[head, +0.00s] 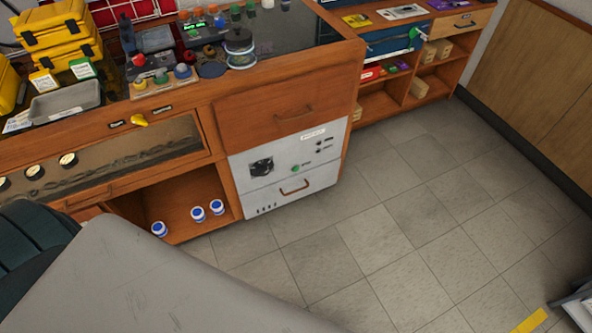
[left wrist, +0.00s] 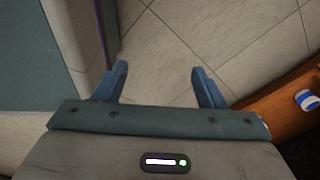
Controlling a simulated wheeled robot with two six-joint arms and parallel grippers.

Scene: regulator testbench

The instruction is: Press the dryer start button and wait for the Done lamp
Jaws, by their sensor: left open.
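The dryer (head: 240,195) is a white unit built into the wooden bench, below a wooden drawer, in the middle of the head view. Its front has a green button (head: 295,168), a black dial (head: 262,167), two small dark lamps (head: 319,147) at the upper right and a drawer handle (head: 294,187). The lamps look unlit; their labels are too small to read. My left gripper (left wrist: 162,80) is open and empty above the tiled floor in the left wrist view, away from the dryer. My right gripper is in neither view.
White jars with blue lids (head: 197,214) stand on the low shelf left of the dryer; one jar (left wrist: 306,100) shows in the left wrist view. The bench top (head: 300,62) is crowded at left. The tiled floor (head: 400,230) before the dryer is clear.

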